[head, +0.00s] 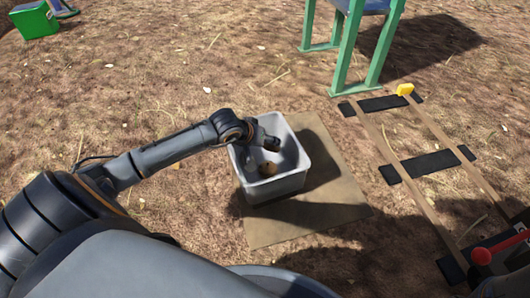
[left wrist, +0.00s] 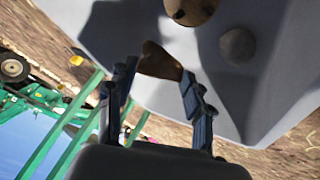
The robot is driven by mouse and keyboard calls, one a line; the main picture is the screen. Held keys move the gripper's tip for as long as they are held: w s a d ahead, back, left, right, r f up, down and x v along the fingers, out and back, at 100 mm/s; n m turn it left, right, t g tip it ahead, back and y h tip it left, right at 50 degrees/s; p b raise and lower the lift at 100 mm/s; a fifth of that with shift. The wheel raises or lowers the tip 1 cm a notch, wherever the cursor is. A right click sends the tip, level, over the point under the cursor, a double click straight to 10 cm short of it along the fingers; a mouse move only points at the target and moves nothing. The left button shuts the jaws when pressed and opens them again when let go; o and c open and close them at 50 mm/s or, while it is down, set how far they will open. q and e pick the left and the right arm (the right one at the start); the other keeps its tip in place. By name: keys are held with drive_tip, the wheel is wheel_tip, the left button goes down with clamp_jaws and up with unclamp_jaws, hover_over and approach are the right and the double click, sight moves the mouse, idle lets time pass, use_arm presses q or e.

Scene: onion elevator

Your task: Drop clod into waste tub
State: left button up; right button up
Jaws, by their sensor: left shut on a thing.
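The waste tub (head: 275,187) is a grey, open-topped box standing on a flat tan mat. My left gripper (head: 270,146) reaches over the tub from the left and points down into it. In the left wrist view my left gripper (left wrist: 160,72) is shut on a brown clod (left wrist: 160,61), between its two dark fingers. The grey tub (left wrist: 275,95) fills much of that view behind the clod. A brown round lump (left wrist: 192,9) with dark spots and a grey stone (left wrist: 238,46) lie inside the tub.
The tan mat (head: 335,205) extends right of the tub. A green-legged frame (head: 350,55) stands behind. A green crate (head: 35,20) is far left.

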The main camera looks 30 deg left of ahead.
sight(265, 151)
use_arm(q)
drive_tip(key=shift+w+a+f+b, duration=0.2)
drive_tip(key=shift+w+f+b, duration=0.05)
drive_tip(key=shift+f, duration=0.15)
drive_tip(key=shift+w+a+f+b, duration=0.2)
drive_tip(key=shift+f+b, duration=0.05)
drive_tip(key=shift+f, duration=0.15)
wheel_tip(265, 151, down, 3)
drive_tip(key=b, duration=0.3)
drive_tip(key=shift+w+a+f+b, duration=0.1)
drive_tip(key=shift+a+f+b, duration=0.1)
drive_tip(key=shift+b, duration=0.15)
drive_tip(key=shift+r, duration=0.2)
drive_tip(key=shift+f, duration=0.65)
drive_tip(key=o, duration=1.3)
drive_tip(key=shift+c, duration=0.2)
